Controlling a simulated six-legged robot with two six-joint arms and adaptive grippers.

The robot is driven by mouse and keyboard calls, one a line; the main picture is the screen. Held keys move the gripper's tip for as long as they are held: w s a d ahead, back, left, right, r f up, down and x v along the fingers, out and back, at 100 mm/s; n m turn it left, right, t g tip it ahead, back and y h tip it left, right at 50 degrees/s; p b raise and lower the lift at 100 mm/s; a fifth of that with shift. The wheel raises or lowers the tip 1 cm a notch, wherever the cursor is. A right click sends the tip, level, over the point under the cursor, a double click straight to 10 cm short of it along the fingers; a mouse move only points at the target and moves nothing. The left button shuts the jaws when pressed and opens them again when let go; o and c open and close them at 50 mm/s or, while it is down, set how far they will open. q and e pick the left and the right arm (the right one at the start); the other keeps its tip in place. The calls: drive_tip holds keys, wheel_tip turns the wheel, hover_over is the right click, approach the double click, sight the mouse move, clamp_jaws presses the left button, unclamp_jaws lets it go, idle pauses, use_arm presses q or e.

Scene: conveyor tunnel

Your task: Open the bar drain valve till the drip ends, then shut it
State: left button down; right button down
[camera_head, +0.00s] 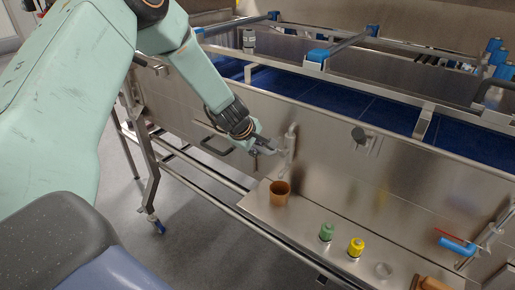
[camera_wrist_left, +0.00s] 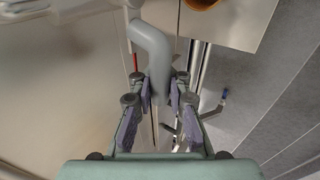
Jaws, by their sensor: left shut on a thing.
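The drain valve is a metal fitting with an upright pipe (camera_head: 290,142) on the steel side panel, above an orange-brown cup (camera_head: 279,194). My left gripper (camera_head: 268,147) is at this fitting, just left of the pipe. In the left wrist view a bent grey lever (camera_wrist_left: 153,48) runs down between the fingers of my left gripper (camera_wrist_left: 160,92), which is shut on it. The cup shows only partly at the top edge of that view (camera_wrist_left: 202,3). I cannot make out any drip. My right gripper is not in view.
A steel shelf (camera_head: 310,218) below the panel holds the cup, a green-capped item (camera_head: 326,232) and a yellow-capped item (camera_head: 356,246). A blue-handled valve (camera_head: 457,246) is at right. A blue conveyor belt (camera_head: 350,106) runs behind the panel. Floor is open at left.

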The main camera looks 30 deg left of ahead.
use_arm(q)
drive_tip(key=shift+s+f, duration=0.1)
drive_tip(key=c, duration=1.8)
unclamp_jaws()
drive_tip(key=o, duration=0.5)
drive_tip(key=shift+s+r, duration=0.2)
drive_tip(key=shift+s, duration=0.1)
drive_tip(key=shift+w+f, duration=0.15)
drive_tip(key=shift+w, duration=0.15)
drive_tip(key=shift+v, duration=6)
